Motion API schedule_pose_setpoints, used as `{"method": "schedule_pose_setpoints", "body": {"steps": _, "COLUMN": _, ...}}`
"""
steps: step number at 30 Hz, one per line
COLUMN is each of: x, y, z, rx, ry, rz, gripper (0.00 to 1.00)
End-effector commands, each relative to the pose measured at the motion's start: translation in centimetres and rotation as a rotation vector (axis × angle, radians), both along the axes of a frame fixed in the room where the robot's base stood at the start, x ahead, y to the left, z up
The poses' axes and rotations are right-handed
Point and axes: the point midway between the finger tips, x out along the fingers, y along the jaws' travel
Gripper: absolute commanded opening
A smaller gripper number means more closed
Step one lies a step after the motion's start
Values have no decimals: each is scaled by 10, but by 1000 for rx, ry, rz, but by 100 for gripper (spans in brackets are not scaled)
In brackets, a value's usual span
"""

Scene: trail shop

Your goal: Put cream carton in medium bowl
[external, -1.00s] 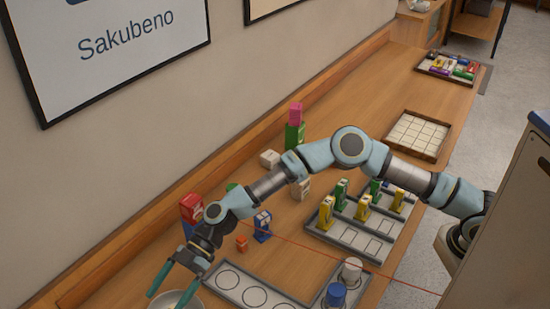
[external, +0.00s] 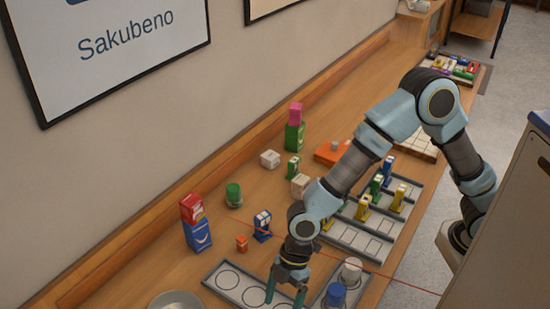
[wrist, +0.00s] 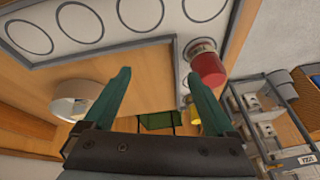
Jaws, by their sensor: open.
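A pale bowl (external: 176,299) is cut off by the bottom edge of the external view; its size and contents are hard to judge. I cannot tell for sure which thing is the cream carton. Two off-white block-like packs, a farther one (external: 270,158) and a nearer one (external: 300,185), stand mid-counter. My gripper (external: 285,294) is open and points down over the grey circle-marked tray, right of the bowl. In the wrist view my gripper (wrist: 158,75) has nothing visible held between its fingers. A round whitish vessel (wrist: 68,106) shows left of them there.
The circle-marked tray (external: 228,281) lies under my gripper. A white-topped jar (external: 350,270) and a blue one (external: 336,295) stand right of it. A red-and-blue stack (external: 197,232) stands near the wall. A divided rack (external: 372,246) holds several yellow and green cartons.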

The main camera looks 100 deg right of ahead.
Motion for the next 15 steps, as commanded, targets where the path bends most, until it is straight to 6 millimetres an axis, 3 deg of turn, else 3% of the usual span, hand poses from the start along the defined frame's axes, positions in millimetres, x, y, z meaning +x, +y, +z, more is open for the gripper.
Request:
{"method": "schedule_pose_setpoints", "body": {"steps": 1, "x": -29, "y": -11, "z": 8, "rx": -46, "ry": 33, "rz": -51, "gripper": 91}}
{"method": "schedule_pose_setpoints", "body": {"steps": 3, "x": -69, "y": -28, "z": 15, "rx": -96, "ry": 79, "rz": -147, "gripper": 91}}
{"method": "schedule_pose_setpoints", "body": {"steps": 9, "x": -175, "y": -70, "z": 32, "rx": -177, "ry": 167, "rz": -432, "gripper": 91}}
{"method": "schedule_pose_setpoints", "body": {"steps": 12, "x": -213, "y": -82, "z": 36, "rx": -187, "ry": 191, "rz": -536, "gripper": 91}}
{"method": "schedule_pose_setpoints", "body": {"steps": 15, "x": -237, "y": -87, "z": 37, "rx": -189, "ry": 206, "rz": -603, "gripper": 91}}
